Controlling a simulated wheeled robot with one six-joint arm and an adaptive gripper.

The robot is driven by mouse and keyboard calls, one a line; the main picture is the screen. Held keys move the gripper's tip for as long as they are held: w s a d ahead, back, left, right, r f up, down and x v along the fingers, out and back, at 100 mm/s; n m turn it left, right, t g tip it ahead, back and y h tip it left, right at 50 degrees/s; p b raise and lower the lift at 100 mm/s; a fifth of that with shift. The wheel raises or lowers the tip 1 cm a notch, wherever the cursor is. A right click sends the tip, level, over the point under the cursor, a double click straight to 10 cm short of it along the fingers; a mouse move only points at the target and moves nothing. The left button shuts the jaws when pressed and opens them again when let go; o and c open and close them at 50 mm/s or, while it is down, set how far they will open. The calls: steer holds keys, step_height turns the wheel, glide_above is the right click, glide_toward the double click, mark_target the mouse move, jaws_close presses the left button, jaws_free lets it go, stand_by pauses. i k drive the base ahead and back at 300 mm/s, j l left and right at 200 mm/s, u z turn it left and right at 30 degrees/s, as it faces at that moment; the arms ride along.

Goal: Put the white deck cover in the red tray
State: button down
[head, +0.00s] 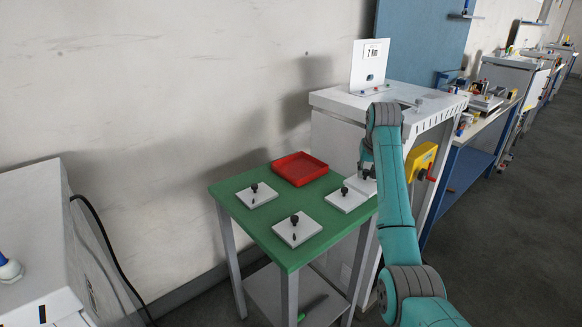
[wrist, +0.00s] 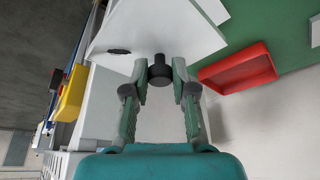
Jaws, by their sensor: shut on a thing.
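My gripper (wrist: 160,75) is shut on the black knob (wrist: 160,65) of a white deck cover (wrist: 150,28). In the head view this cover (head: 358,184) shows at the right end of the green table, partly hidden by my arm; I cannot tell whether it is clear of the tabletop. My gripper (head: 367,172) is just above it. The red tray (head: 300,181) lies empty on the table's back part, to the left of the held cover. The tray also shows at the right of the wrist view (wrist: 238,69).
Three other white plates with black knobs, at the left (head: 250,198), front (head: 304,233) and right (head: 340,203), sit on the green table (head: 262,222). A white cabinet (head: 335,101) with an upright sign (head: 369,66) stands behind my arm. A yellow box (head: 420,160) is on its side.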

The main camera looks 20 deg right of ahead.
mark_target(299, 170)
steer(key=i+j, duration=0.25)
steer(key=i, duration=0.25)
steer(key=i+j, duration=0.3)
steer(key=i, duration=0.2)
